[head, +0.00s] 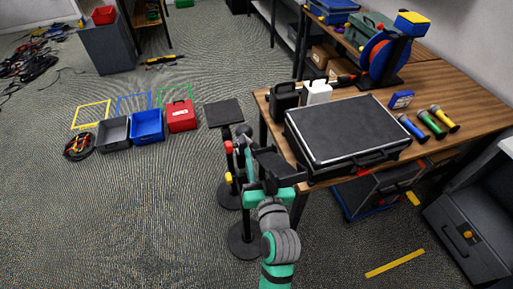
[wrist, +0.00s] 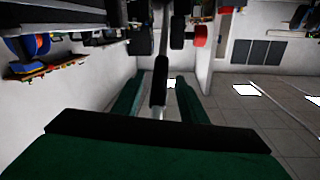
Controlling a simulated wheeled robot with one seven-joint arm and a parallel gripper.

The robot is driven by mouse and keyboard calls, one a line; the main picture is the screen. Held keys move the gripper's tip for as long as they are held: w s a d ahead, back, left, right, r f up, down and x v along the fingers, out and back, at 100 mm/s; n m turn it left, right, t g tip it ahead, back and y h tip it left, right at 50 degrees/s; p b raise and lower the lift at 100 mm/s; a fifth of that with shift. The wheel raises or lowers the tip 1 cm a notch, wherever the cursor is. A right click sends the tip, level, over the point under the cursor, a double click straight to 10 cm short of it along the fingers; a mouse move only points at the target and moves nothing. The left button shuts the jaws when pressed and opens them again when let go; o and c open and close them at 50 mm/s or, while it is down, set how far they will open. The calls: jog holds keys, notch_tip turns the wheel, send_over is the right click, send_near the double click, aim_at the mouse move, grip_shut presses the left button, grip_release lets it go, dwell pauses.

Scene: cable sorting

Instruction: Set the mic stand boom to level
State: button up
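Mic stands with round black bases (head: 243,241) stand on the floor left of the table, one with a red knob (head: 228,147) and one with a yellow knob (head: 229,178). My arm overlaps them in the head view. My gripper (head: 246,148) is among the stands' upper parts, partly hidden. In the wrist view, which appears upside down, my two green fingers (wrist: 158,97) are apart. A thin dark boom with a thicker black end (wrist: 159,86) lies between them, with visible gaps on both sides. The boom's tilt is unclear in the head view.
A wooden table (head: 465,85) on the right holds a large black case (head: 345,128), several microphones (head: 428,122) and a cable reel (head: 380,55). Grey (head: 113,133), blue (head: 147,126) and red (head: 181,115) bins stand on the floor at left. The floor between bins and stands is clear.

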jog(key=shift+x, duration=1.75)
jog(key=shift+c, duration=0.6)
grip_shut()
